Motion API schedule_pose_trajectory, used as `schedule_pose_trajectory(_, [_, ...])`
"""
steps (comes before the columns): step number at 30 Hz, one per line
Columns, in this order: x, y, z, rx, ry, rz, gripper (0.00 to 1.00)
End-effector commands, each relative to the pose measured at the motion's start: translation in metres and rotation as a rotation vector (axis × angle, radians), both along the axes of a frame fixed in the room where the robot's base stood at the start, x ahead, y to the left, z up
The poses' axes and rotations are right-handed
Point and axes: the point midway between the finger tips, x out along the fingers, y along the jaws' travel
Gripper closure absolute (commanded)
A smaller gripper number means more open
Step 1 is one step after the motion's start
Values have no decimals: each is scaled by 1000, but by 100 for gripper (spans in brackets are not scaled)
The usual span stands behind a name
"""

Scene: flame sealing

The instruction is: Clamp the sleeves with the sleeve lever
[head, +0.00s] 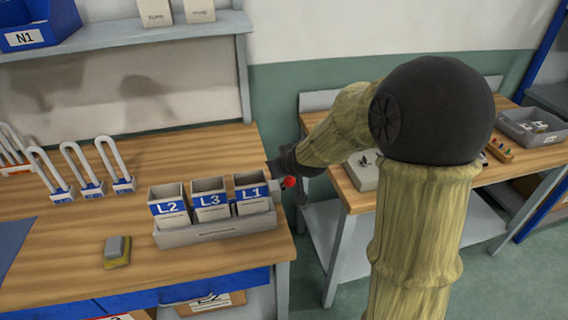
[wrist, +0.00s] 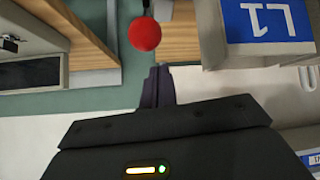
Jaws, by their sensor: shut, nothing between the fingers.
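Three grey sleeves with blue labels stand upright side by side in a grey holder (head: 215,234): L2 (head: 168,190), L3 (head: 211,184) and L1 (head: 249,179). L1 also shows upside down in the wrist view (wrist: 262,25). The sleeve lever's red ball knob (head: 290,182) is at the holder's right end, by the table edge. In the wrist view the red knob (wrist: 145,34) lies just beyond my fingertips, with a visible gap. My gripper (wrist: 158,72) is shut and empty. In the head view my arm partly hides the gripper and the lever's stem is hard to see.
Several padlock-like shackles (head: 85,170) stand at the left of the wooden table. A second table with a grey bin (head: 532,127) is at the right, across a gap. A shelf (head: 120,34) hangs above.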

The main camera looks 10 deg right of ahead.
Motion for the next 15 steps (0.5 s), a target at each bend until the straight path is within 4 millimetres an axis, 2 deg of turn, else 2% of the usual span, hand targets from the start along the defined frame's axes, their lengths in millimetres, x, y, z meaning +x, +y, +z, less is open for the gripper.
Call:
schedule_pose_trajectory(3, [8,1,16,1,-12,-6,100])
schedule_pose_trajectory(15, [-39,-3,34,-1,-16,2,100])
